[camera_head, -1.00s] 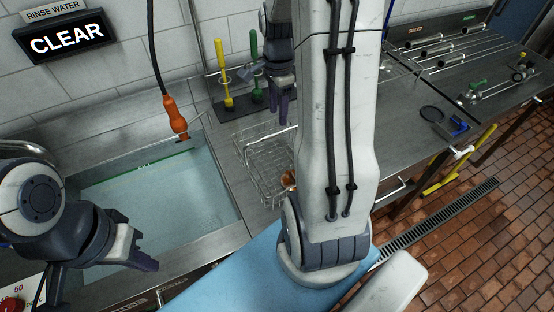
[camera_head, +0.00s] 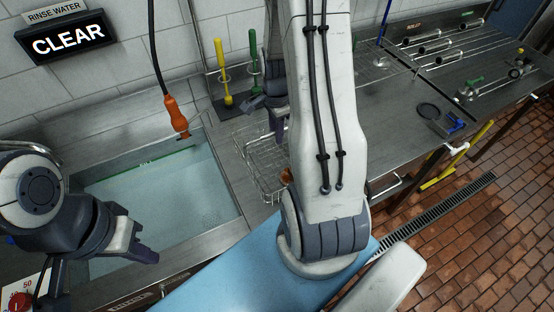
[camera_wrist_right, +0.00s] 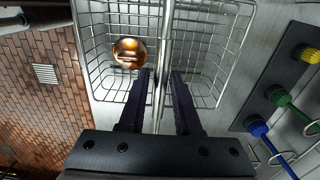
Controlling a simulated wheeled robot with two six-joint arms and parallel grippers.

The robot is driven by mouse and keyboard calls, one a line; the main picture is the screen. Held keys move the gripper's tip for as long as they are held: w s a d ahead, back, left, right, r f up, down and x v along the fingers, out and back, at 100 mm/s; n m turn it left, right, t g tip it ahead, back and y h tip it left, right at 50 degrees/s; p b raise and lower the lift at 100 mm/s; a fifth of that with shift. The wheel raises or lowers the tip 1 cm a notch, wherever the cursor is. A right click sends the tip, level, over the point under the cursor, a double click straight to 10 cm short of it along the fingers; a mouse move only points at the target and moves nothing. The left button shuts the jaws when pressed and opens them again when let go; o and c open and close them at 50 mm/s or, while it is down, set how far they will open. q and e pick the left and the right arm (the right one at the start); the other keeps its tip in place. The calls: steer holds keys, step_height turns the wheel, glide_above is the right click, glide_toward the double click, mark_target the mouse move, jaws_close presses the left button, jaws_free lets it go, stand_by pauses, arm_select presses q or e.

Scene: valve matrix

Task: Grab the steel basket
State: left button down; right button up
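The steel basket (camera_head: 262,172) is a wire basket on the steel counter, right of the sink. A shiny copper-coloured round part (camera_wrist_right: 128,53) lies inside it. My right gripper (camera_head: 277,125) is above the basket, pointing down. In the right wrist view its two fingers (camera_wrist_right: 159,75) are apart, with the basket's handle bar (camera_wrist_right: 166,35) running between them. I see gaps beside the bar, so the fingers do not look closed on it. My right arm hides part of the basket in the head view. My left gripper (camera_head: 142,243) is over the sink's front edge, away from the basket.
A water-filled sink (camera_head: 165,195) lies left of the basket, with an orange hanging handle (camera_head: 177,118) above. Yellow (camera_head: 221,75) and green (camera_head: 254,65) brushes stand behind the basket. Metal parts lie on the counter (camera_head: 385,115) at right.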

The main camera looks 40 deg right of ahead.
jaws_close()
steer(key=shift+r, duration=0.1)
stand_by(1.1)
